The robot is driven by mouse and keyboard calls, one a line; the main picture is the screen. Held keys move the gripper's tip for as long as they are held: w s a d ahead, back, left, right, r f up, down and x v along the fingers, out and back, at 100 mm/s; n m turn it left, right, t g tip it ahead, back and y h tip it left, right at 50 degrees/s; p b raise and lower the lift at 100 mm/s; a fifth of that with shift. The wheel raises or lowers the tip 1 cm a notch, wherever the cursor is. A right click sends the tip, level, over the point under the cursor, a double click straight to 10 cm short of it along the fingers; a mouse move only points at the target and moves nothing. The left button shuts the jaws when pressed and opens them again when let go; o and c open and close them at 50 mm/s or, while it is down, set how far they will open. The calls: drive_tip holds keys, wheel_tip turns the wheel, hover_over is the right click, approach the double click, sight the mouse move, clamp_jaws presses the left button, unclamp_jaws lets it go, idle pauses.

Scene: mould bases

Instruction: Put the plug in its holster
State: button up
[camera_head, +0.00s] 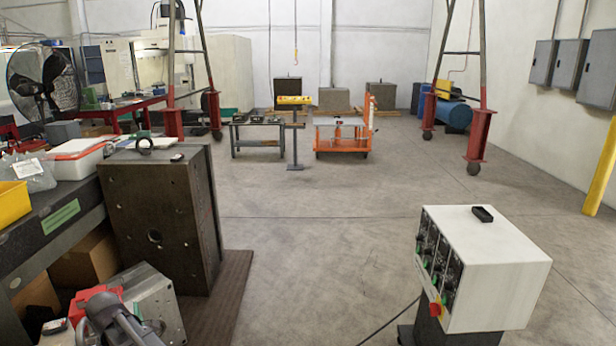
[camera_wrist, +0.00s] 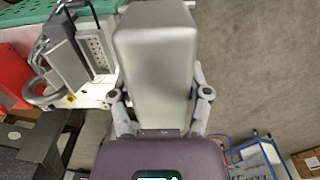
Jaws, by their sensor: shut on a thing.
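My gripper (camera_wrist: 161,103) is shut on a smooth grey, block-shaped body, which I take to be the plug (camera_wrist: 155,60). The fingers press its two sides, and it extends up and away from the palm in the wrist view. Its far end and any cable are hidden. In the head view a grey part of my arm shows at the bottom left, and I cannot make out the plug there. A small black, hollow-looking piece, perhaps the holster (camera_head: 482,213), lies on top of the white control box (camera_head: 497,262) at the right. It appears empty, far from my arm.
A large dark mould block (camera_head: 155,220) stands at the left beside a cluttered bench (camera_head: 50,225). A smaller metal block (camera_head: 150,300) and a red part (camera_head: 90,300) are near my arm. A black cable (camera_head: 390,320) runs to the control box. The middle floor is clear.

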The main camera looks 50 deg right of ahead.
wheel_tip(320, 180, up, 24)
drive_tip(key=p, duration=2.3)
